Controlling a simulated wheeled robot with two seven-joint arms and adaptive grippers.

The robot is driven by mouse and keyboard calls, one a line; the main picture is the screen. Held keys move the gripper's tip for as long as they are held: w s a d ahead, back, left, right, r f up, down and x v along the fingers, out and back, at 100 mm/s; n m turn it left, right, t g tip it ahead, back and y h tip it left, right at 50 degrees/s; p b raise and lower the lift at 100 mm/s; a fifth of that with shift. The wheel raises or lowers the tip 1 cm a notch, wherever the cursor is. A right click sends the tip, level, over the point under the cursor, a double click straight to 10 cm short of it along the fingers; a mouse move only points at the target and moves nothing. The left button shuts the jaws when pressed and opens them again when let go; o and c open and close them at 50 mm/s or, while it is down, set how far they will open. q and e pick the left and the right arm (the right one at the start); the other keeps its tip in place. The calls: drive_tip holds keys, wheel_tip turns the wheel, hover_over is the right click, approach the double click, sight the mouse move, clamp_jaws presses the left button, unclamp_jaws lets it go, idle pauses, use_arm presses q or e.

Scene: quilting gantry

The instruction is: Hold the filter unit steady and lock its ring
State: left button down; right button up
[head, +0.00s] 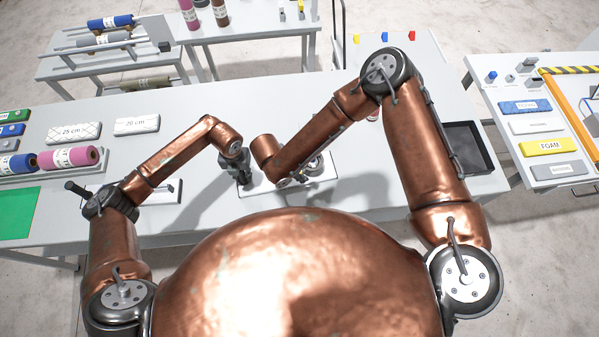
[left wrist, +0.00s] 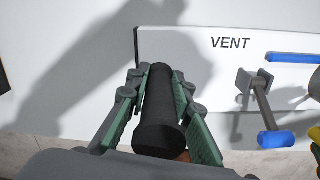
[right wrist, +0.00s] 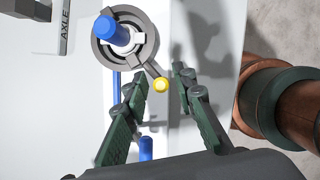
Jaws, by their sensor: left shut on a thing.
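My left gripper (head: 243,172) is low over the bench. In the left wrist view its green-padded fingers are closed on both sides of a black cylindrical handle (left wrist: 160,118), beside a white plate marked VENT (left wrist: 190,45). In the right wrist view a grey ring (right wrist: 103,52) surrounds a blue-topped post (right wrist: 112,33). How the black handle joins the ring is hidden.
A grey lever with a blue end (left wrist: 265,115) lies right of the handle. A black tray (head: 484,160) sits at the bench's right. Labelled white blocks (head: 137,125) and fabric rolls (head: 70,157) stand at the left. The bench behind the arms is clear.

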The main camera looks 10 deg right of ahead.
use_arm(q)
drive_tip(key=shift+s+f, duration=0.25)
drive_tip(key=shift+f, duration=0.05)
use_arm(e)
clamp_jaws()
drive_tip(key=shift+s+d+n, duration=0.1)
drive_tip(key=shift+d+n, duration=0.1)
drive_tip(key=shift+n, duration=0.2)
use_arm(q)
drive_tip(key=shift+a, duration=0.1)
use_arm(e)
drive_tip(key=s+d+n+t+y, duration=0.1)
drive_tip(key=d+n+t+y, duration=0.2)
drive_tip(key=d+n, duration=0.4)
drive_tip(key=shift+s+d+n, duration=0.2)
drive_tip(key=shift+n, duration=1.9)
